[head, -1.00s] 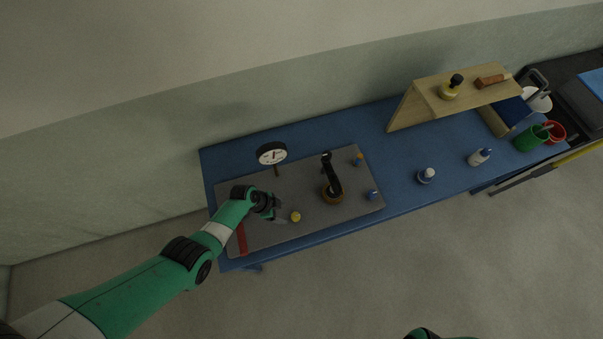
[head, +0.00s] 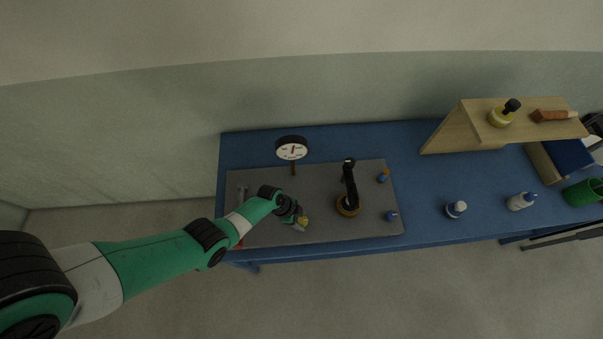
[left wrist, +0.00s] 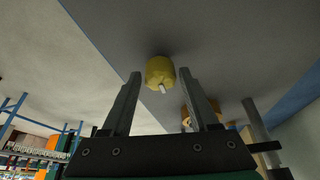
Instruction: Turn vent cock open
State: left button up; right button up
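A small yellow knob (head: 304,219), which looks like the vent cock, stands on the grey board near its front edge. In the left wrist view the yellow knob (left wrist: 160,71) is a short cylinder with a small pale stub. My left gripper (head: 300,225) is right at the knob in the head view. In the left wrist view its two fingers (left wrist: 160,78) are apart, with the knob between or just beyond their tips. I cannot tell whether they touch it. My right gripper is not in view.
A dial gauge (head: 292,149) stands at the board's back. A black handle on a brass base (head: 348,206) stands right of the knob, with small blue fittings (head: 391,215) beyond. Bottles (head: 455,209) and a wooden shelf (head: 485,110) are farther right on the blue table (head: 420,180).

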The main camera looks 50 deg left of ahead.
pick_arm(q)
grip_shut()
